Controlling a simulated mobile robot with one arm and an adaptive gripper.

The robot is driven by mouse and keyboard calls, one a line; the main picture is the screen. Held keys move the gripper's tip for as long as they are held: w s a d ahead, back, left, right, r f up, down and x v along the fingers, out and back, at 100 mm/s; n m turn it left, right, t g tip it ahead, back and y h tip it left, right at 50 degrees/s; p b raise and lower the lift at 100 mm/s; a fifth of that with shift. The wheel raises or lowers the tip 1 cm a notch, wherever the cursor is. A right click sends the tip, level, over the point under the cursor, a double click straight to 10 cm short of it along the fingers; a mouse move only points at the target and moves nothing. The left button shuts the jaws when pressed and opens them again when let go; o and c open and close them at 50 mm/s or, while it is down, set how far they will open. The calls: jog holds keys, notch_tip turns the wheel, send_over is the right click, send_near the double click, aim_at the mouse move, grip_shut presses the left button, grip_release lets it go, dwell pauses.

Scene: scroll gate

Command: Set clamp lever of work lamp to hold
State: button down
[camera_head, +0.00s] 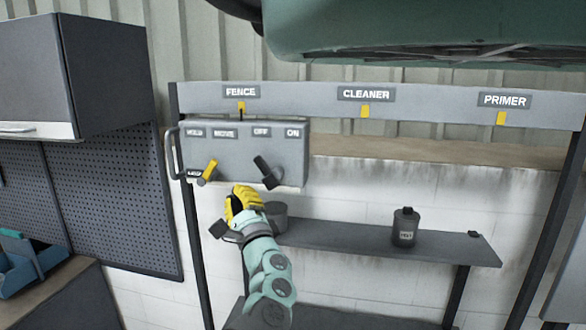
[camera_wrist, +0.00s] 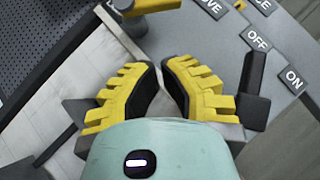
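The work lamp's grey control box (camera_head: 235,150) hangs below the FENCE sign and carries the labels HOLD, MOVE, OFF and ON. Its yellow clamp lever (camera_head: 210,169) sits under HOLD and MOVE and leans up and right, toward MOVE. A black lever (camera_head: 265,170) sits under OFF and ON and leans up and left. My gripper (camera_head: 236,194) is just below the box, between the levers and apart from both. In the wrist view its yellow fingers (camera_wrist: 161,72) nearly meet at the tips, with nothing between them. The yellow lever (camera_wrist: 146,5) is cut off at the top there.
The black lever (camera_wrist: 254,75) stands close to the right finger in the wrist view. A shelf (camera_head: 350,243) below carries a dark bottle (camera_head: 405,228) and a grey can (camera_head: 276,215). A handle (camera_head: 171,153) projects from the box's left side. A large green body (camera_head: 420,30) hangs overhead.

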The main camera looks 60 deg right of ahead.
aim_at(209, 172)
jog(key=shift+w+a+r+p, duration=0.1)
jog(key=shift+w+r+p, duration=0.7)
jog(key=shift+w+p, duration=0.3)
jog(key=shift+w+a+r+p, duration=0.1)
jog(key=shift+w+r+p, duration=0.65)
jog(key=shift+w+p, duration=0.35)
jog(key=shift+d+b, duration=0.15)
jog(key=shift+b, duration=0.3)
jog(key=shift+n+y, duration=0.3)
